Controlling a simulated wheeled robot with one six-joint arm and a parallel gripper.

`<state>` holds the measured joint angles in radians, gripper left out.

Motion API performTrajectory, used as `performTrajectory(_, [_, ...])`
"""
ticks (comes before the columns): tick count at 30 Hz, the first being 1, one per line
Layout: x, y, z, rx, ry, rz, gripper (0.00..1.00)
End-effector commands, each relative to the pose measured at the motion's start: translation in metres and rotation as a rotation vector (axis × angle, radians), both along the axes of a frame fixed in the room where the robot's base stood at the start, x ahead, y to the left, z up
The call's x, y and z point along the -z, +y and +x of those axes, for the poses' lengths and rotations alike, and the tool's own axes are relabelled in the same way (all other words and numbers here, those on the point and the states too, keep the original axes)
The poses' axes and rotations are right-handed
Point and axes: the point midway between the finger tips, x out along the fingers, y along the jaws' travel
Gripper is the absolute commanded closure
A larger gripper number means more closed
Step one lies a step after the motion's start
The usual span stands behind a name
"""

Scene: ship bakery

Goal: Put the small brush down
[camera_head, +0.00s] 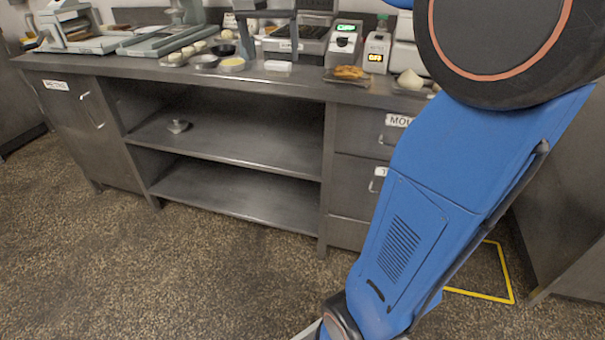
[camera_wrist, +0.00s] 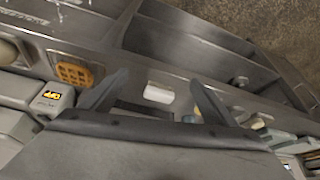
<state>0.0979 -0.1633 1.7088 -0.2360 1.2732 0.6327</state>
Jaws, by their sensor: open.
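My gripper (camera_wrist: 160,79) is open, its two dark fingers spread wide in the wrist view. A small white block-like thing (camera_wrist: 159,93) shows in the gap between the fingers and lies on the steel counter (camera_wrist: 140,68). It seems to be the same white thing (camera_head: 278,66) near the counter's front edge in the head view. I cannot tell whether it is the small brush. No thing is clearly held between the fingers.
A waffle-like pastry (camera_head: 348,73) on a dark board lies right of the white thing. Small bowls (camera_head: 204,61) stand to its left, with machines behind. The floor in front is clear.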

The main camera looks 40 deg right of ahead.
Motion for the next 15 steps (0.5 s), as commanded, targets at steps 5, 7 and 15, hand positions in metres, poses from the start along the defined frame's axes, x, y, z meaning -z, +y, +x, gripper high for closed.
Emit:
performTrajectory(5, [0.032,0.028,-0.063,-0.151,0.006,0.006,0.19])
performTrajectory(7, [0.048,0.038,-0.087,-0.208,0.008,0.009,0.19])
performTrajectory(15, [0.117,0.072,-0.177,-0.425,0.005,0.01,0.19])
